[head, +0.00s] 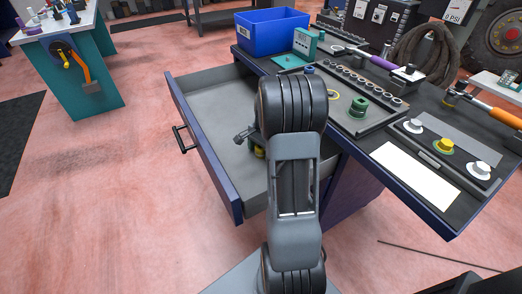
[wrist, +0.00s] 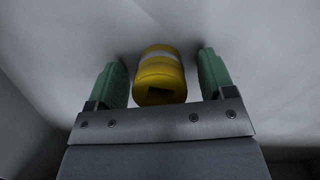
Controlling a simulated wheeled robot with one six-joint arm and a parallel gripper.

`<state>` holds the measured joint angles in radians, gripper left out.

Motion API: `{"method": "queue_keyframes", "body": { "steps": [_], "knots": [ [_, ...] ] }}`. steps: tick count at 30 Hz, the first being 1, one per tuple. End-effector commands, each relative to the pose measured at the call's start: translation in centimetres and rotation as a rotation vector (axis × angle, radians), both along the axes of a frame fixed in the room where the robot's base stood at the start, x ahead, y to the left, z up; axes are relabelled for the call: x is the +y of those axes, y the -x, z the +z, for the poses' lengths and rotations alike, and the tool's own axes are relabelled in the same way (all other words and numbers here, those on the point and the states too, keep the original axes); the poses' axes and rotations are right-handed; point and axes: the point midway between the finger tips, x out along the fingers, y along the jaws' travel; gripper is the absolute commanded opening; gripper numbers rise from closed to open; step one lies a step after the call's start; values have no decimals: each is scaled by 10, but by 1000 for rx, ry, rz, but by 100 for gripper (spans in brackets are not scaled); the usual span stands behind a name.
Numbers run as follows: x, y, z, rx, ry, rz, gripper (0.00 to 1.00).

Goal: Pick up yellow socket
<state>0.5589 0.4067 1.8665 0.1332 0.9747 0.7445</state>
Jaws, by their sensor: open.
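The yellow socket (wrist: 160,78), with a pale band around it and a dark square hole, lies in the open drawer (head: 205,152). In the wrist view it sits between the two green finger pads of my gripper (wrist: 160,84), with a gap showing on each side. The jaws are open and not closed on it. In the head view a small yellow part of the socket (head: 259,152) shows beside my arm, which hides most of the gripper and part of the drawer.
The drawer has raised walls and sticks out from the dark workbench (head: 436,212). On the bench are a blue bin (head: 272,36), a socket rail (head: 355,84), a green socket (head: 359,107) and a white sheet (head: 414,173).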

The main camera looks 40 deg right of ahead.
Motion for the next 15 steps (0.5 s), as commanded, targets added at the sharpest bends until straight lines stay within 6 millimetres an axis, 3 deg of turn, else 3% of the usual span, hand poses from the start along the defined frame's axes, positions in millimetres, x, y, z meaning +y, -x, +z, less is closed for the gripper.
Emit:
{"method": "queue_keyframes", "body": {
  "steps": [2, 15],
  "knots": [
    [0, 0, 0, 0, 0, 0, 70],
    [0, 0, 0, 0, 0, 0, 28]
  ]
}}
